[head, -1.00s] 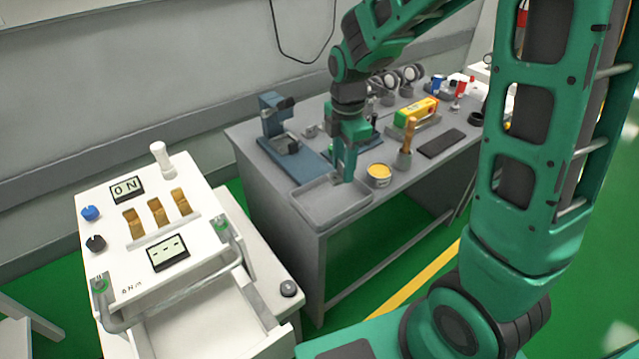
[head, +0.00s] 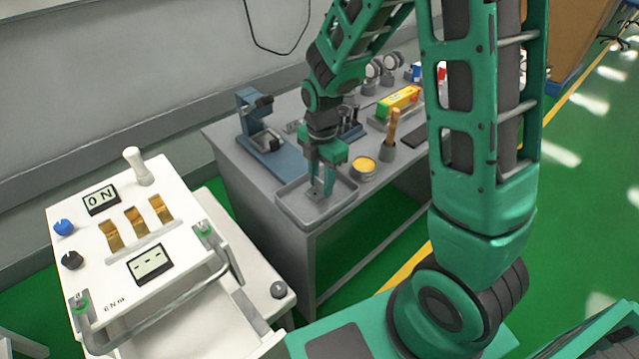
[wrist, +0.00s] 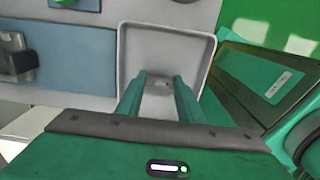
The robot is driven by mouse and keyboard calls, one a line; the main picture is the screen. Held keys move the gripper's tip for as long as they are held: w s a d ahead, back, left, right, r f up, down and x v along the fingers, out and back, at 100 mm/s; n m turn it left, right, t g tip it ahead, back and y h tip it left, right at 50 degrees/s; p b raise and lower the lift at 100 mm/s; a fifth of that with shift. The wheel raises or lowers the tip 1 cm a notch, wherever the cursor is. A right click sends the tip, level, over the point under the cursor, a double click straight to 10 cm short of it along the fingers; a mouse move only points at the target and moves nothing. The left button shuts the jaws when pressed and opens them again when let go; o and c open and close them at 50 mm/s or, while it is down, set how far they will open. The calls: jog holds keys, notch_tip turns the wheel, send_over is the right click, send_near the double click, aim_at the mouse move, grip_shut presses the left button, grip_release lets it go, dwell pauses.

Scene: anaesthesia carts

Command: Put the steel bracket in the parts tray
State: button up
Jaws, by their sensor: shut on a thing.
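The parts tray (head: 294,208) is a shallow grey tray at the near corner of the grey workbench. In the wrist view its pale floor and raised rim (wrist: 166,45) fill the top middle. My gripper (head: 322,190) points down inside the tray's outline. In the wrist view its two green fingers (wrist: 158,90) are closed on a small grey metal piece, the steel bracket (wrist: 158,86). The bracket shows only in part between the fingertips. I cannot tell whether it touches the tray floor.
A blue fixture (head: 262,135) stands left behind the tray. A yellow-topped tin (head: 364,168) and a holder with a wooden handle (head: 389,148) stand close to its right. A white cart with a control panel (head: 135,240) is at the front left.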

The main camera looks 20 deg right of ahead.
jog(key=shift+f, duration=0.55)
jog(key=shift+f, duration=0.1)
jog(key=o, duration=1.1)
jog(key=shift+c, duration=0.2)
notch_tip(320, 180, up, 12)
jog(key=s+d+r+m, duration=0.5)
jog(key=s+d+m, duration=0.65)
jog(key=m, duration=0.25)
jog(key=s+d+m, duration=0.2)
jog(key=s+m, duration=0.4)
jog(key=m, duration=0.1)
jog(key=s+d+m, duration=0.2)
jog(key=s+m, duration=0.5)
jog(key=shift+d+r, duration=0.25)
jog(key=shift+r, duration=0.2)
